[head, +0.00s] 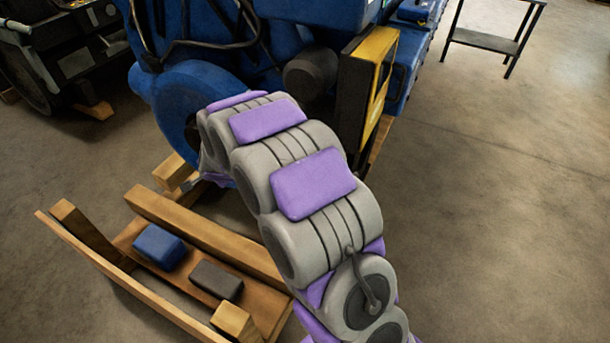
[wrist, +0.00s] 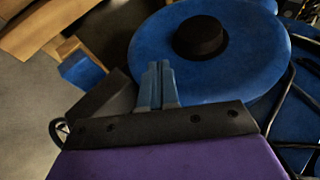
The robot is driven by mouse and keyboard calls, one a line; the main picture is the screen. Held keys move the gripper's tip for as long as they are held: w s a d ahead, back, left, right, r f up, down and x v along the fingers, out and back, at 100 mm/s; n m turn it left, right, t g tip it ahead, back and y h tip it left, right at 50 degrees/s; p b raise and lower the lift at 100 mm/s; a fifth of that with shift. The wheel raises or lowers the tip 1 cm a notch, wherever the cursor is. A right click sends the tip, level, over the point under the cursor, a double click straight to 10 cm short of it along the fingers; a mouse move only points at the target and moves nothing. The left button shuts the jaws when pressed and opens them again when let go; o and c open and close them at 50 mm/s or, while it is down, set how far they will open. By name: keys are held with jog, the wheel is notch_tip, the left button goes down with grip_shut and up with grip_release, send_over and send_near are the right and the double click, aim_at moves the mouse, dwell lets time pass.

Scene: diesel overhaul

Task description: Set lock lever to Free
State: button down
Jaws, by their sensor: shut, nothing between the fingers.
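My gripper (wrist: 158,72) shows in the wrist view with its two grey-blue fingers together and nothing between them. The fingers point toward the rim of a large blue disc (wrist: 150,45) with a black round hub (wrist: 200,38). Whether they touch it I cannot tell. In the head view my grey and purple arm reaches to the blue engine's round housing (head: 185,95) and mostly hides my gripper. I cannot pick out the lock lever or its Free mark in either view.
A yellow and black panel (head: 368,85) stands right of the housing. A wooden cradle (head: 160,295) holds a blue block (head: 159,246) and a dark block (head: 215,281). A dark machine (head: 65,50) is at back left and a metal table (head: 485,40) at back right. Floor at right is clear.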

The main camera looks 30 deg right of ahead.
jog(key=w+d+f+m+t+h, duration=0.2)
jog(key=w+d+f+m+h, duration=0.25)
jog(key=f, duration=0.35)
jog(key=w+d+f+m+t+h, duration=0.1)
jog(key=w+d+f+m+h, duration=0.25)
jog(key=d+f+m, duration=0.4)
jog(key=s+d+f+m+t+h, duration=0.1)
jog(key=s+d+f+h, duration=0.1)
jog(key=s, duration=0.3)
jog(key=s+d+f+m+h+p, duration=0.1)
jog(key=s+d+f+h, duration=0.1)
jog(key=s+h, duration=0.3)
jog(key=s+d+f+m+t+h, duration=0.1)
jog(key=s+d+f+h, duration=0.2)
jog(key=s+d+h, duration=0.1)
jog(key=shift+s+m+t, duration=0.3)
jog(key=shift+s, duration=0.35)
jog(key=shift+w+d, duration=0.1)
jog(key=shift+d, duration=0.1)
jog(key=x, duration=1.3)
jog(key=shift+w+d+r, duration=0.2)
jog(key=shift+w, duration=0.1)
jog(key=shift+r, duration=0.15)
